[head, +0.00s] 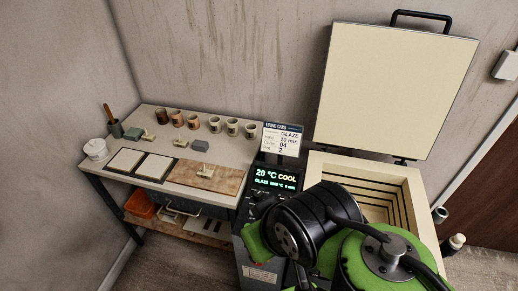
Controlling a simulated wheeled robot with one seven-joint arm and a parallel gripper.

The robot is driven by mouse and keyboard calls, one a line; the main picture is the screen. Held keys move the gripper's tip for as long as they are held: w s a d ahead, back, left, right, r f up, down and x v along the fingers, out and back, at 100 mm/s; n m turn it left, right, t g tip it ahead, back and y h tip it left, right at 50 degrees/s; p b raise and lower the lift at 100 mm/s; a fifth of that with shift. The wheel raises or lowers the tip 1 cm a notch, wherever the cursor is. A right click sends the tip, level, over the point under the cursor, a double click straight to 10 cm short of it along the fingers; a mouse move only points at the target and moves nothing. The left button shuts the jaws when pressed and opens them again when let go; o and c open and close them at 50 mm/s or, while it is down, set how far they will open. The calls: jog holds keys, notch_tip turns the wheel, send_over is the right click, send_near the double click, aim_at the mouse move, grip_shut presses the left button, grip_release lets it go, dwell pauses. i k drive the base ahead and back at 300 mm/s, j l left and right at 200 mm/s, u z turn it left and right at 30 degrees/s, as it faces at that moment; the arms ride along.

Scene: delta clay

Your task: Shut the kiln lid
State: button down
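The kiln lid (395,90) is a large cream square panel with a dark edge, standing open and upright against the back wall. Its black bar handle (421,17) is at the top. Below it, the kiln (334,166) shows a pale rim and a square chamber with stepped, grooved walls. My green and black arm covers the front and part of the chamber, so the chamber floor is hidden. I cannot make out my gripper's fingers in the head view.
A firing card (282,139) stands at the kiln's left. The worktable (170,120) on the left holds several cups, a white lidded jar (95,149), two tiles and a wooden board (190,176). An orange bin (139,204) is underneath. A brown door is at the right.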

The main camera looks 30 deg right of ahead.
aim_at(391, 90)
jog(key=z, duration=2.05)
jog(key=l+z, duration=0.2)
jog(key=l, duration=0.2)
jog(key=i+l+z, duration=0.2)
jog(key=l, duration=0.2)
jog(key=l+z, duration=0.2)
jog(key=l, duration=0.2)
jog(key=i+l+z, duration=0.2)
jog(key=l, duration=0.15)
jog(key=i+l, duration=0.25)
jog(key=l, duration=0.15)
jog(key=i+l+z, duration=0.1)
jog(key=i+l, duration=0.15)
jog(key=l, duration=0.15)
jog(key=i+u, duration=0.2)
jog(key=u, duration=0.2)
jog(key=i+u, duration=0.25)
jog(key=u, duration=0.15)
jog(key=i+l+u, duration=0.1)
jog(key=u, duration=0.3)
jog(key=i+l+u, duration=0.15)
jog(key=i+u, duration=0.2)
jog(key=k, duration=0.05)
